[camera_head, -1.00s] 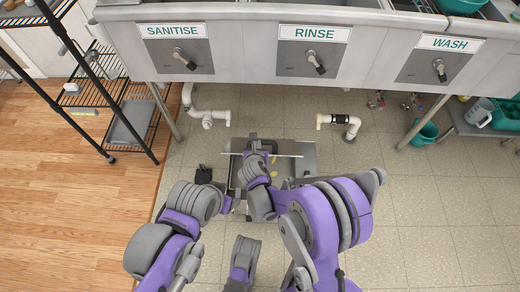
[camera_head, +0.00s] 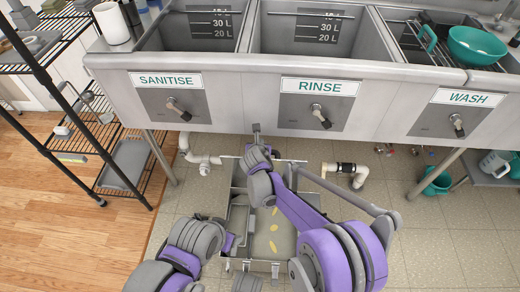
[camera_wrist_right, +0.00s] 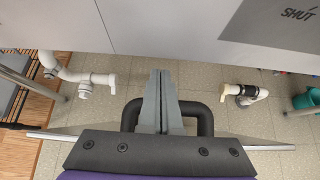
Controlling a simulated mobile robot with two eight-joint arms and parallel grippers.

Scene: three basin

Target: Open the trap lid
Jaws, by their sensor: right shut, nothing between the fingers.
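The trap (camera_head: 238,215) is a metal box on the floor below the sinks. Its inside is in view, with several yellow bits at the bottom. The lid (camera_head: 228,157) stands raised at the far side, almost edge-on, and partly hidden by my right arm. In the right wrist view the lid edge (camera_wrist_right: 270,147) runs across behind my gripper, with a black handle (camera_wrist_right: 206,120) showing on both sides of the fingers. My right gripper (camera_head: 256,128) is shut and empty, its closed fingers (camera_wrist_right: 162,88) at the handle; contact is unclear. My left arm is low at the left, its fingers unclear.
The sink front with SANITISE, RINSE (camera_head: 318,86) and WASH panels overhangs the far side. White pipes (camera_head: 205,160) stand left of the trap and another pipe (camera_head: 346,168) stands right. A wire rack (camera_head: 110,150) is at left.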

